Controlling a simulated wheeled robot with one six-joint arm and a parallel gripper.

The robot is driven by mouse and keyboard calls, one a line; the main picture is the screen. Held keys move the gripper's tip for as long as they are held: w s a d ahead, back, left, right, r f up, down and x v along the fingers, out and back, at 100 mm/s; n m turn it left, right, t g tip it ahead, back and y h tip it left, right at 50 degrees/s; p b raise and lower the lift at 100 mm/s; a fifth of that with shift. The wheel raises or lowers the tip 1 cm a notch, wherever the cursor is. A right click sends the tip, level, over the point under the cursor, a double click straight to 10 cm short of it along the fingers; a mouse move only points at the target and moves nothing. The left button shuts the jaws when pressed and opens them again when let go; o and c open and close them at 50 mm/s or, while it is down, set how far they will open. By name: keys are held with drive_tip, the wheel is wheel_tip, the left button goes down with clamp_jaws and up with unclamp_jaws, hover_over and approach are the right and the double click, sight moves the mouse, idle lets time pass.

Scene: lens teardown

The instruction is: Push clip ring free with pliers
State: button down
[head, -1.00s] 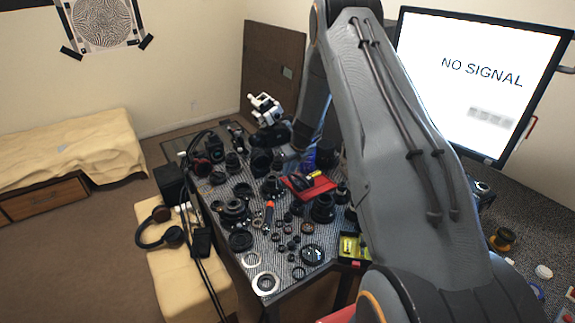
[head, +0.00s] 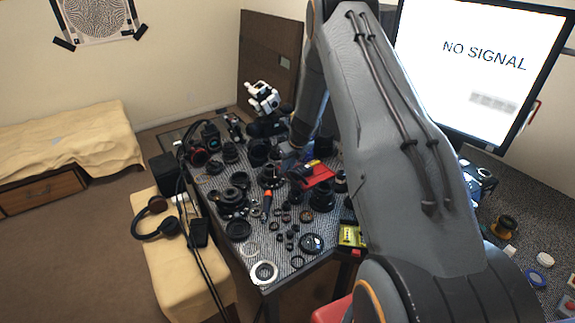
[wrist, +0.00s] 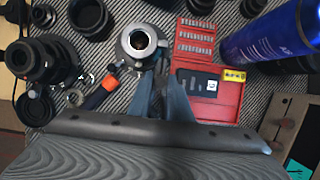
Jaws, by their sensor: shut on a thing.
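A dark lens barrel with a bright silver ring (wrist: 138,42) on top stands just beyond my fingertips in the wrist view; I cannot make out a separate clip ring on it. My gripper (wrist: 165,90) points at the barrel's near right side. Its grey-blue fingers are shut on a slim dark tool (wrist: 160,76), probably the pliers, mostly hidden between the fingers. I cannot tell whether its tip touches the ring. In the head view the barrel (head: 270,176) stands among lens parts on the desk, and my arm reaches down close to its right.
An open red bit case (wrist: 225,100) lies right of the barrel, near my fingers. A blue can (wrist: 270,38) lies or leans further right. An orange-handled tool (wrist: 102,92) lies to the left. Lens parts crowd the patterned desk. A large monitor (head: 475,70) stands right of my arm.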

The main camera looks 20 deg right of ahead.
drive_tip(key=shift+w+f, duration=0.1)
drive_tip(key=shift+f, duration=0.25)
drive_tip(key=shift+w+a, duration=0.15)
drive_tip(key=shift+w, duration=0.4)
drive_tip(key=shift+w+b, duration=0.2)
drive_tip(key=shift+b, duration=0.2)
drive_tip(key=w+n+b, duration=0.1)
drive_tip(key=n+b, duration=0.1)
drive_tip(key=w+d+n+y+b, duration=0.1)
drive_tip(key=n+b, duration=0.1)
drive_tip(key=w+n+g+y+b, duration=0.1)
drive_tip(key=n, duration=0.1)
drive_tip(key=shift+w+d+n+b, duration=0.2)
drive_tip(key=shift+w+n+b, duration=0.2)
drive_tip(key=shift+w+n+g+y+b, duration=0.4)
drive_tip(key=shift+n+b, duration=0.4)
drive_tip(key=shift+b, duration=0.5)
drive_tip(key=shift+w+n+g+y+b, duration=0.15)
drive_tip(key=shift+w+n+b, duration=0.3)
drive_tip(key=shift+n+b, duration=0.6)
drive_tip(key=shift+w+a+n+g+y+b, duration=0.2)
drive_tip(key=shift+w+n+g+b, duration=0.6)
drive_tip(key=shift+b, duration=1.2)
drive_tip(key=shift+w+a+n+g+y+b, duration=0.1)
drive_tip(key=shift+w+a+n+b, duration=0.25)
drive_tip(key=shift+n+b, duration=1.25)
drive_tip(key=shift+d+m+b, duration=0.15)
drive_tip(key=shift+m+b, duration=0.15)
drive_tip(key=shift+m, duration=0.25)
